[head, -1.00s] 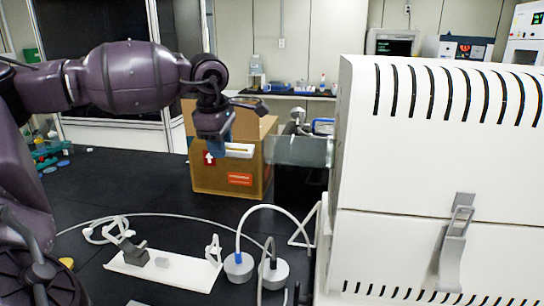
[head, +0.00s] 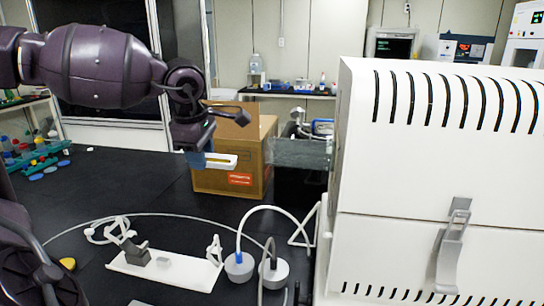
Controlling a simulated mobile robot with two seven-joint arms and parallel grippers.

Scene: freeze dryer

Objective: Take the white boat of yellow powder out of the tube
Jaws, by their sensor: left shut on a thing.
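The white boat (head: 229,159) with a strip of yellow powder in it is held level in the air, in front of the cardboard box. My left gripper (head: 198,160) is shut on the boat's left end. The glass tube (head: 298,153) sticks out to the left from the white furnace (head: 435,190). The boat is outside the tube, to the left of its open end, with a clear gap between them. My right gripper is not in view.
The cardboard box (head: 262,160) stands behind the boat. A white plate (head: 190,278) with clamps and two grey round pieces (head: 239,267) with cables lie at the front. A coloured tube rack (head: 35,155) is at the far left. The black bench is clear at the middle left.

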